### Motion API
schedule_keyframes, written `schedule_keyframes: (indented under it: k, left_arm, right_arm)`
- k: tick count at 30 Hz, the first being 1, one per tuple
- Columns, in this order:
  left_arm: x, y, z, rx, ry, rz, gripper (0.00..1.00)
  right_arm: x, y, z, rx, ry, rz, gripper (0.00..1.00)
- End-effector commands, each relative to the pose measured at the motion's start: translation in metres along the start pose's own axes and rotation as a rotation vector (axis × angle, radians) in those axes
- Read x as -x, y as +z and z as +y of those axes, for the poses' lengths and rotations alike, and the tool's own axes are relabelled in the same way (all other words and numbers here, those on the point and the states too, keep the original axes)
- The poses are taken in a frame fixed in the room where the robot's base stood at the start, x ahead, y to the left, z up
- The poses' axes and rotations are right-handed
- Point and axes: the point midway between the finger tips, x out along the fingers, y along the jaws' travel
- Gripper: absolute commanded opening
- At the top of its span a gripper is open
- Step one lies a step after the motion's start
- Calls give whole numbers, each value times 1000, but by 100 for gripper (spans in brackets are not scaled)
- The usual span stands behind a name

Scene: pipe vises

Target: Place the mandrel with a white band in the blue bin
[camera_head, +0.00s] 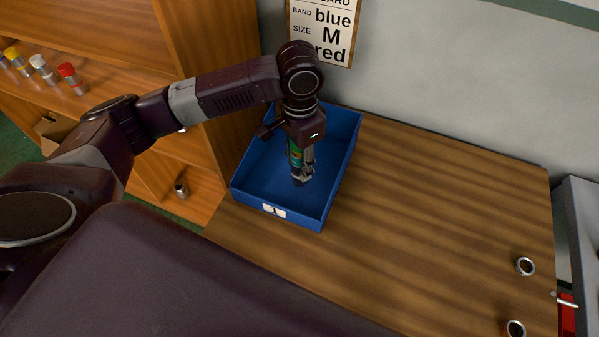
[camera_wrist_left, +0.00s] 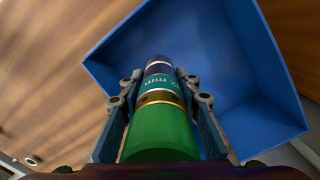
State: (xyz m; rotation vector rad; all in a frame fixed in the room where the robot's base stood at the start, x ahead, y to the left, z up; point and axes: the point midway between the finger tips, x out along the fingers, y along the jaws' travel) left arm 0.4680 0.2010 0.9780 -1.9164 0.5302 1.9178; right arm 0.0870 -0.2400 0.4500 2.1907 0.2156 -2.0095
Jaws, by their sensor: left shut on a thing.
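The blue bin (camera_head: 275,212) stands on the wooden table against the wall, with a label on its front. My left gripper (camera_head: 302,168) points down over the inside of the bin. It is shut on a mandrel with a green body (camera_wrist_left: 160,135), a gold ring, a teal section with lettering, a thin pale ring and a dark end. The mandrel also shows in the head view (camera_head: 295,154). In the left wrist view my left gripper's fingers (camera_wrist_left: 160,88) lie on both sides of it. I cannot tell whether it touches the bin floor. My right gripper is out of view.
Mandrels with yellow (camera_head: 12,53), white (camera_head: 38,62) and red (camera_head: 67,70) ends stand on the wooden shelf at left. Two metal rings (camera_head: 525,266) (camera_head: 516,328) sit at the table's right side. A sign (camera_head: 325,28) hangs behind the bin. The table's middle is clear.

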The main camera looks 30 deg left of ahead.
Motion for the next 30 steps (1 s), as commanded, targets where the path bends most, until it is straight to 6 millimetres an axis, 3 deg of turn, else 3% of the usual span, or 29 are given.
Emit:
schedule_keyframes:
  k: [12,25,26,30]
  left_arm:
    - [-45,0,0,1,0,1,0]
    - [-52,-1,0,-1,0,3,0]
    - [-52,0,0,-1,0,1,34]
    - [-52,0,0,-1,0,1,48]
  right_arm:
    - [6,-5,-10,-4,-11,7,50]
    - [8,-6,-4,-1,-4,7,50]
    - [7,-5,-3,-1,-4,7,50]
    - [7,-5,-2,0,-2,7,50]
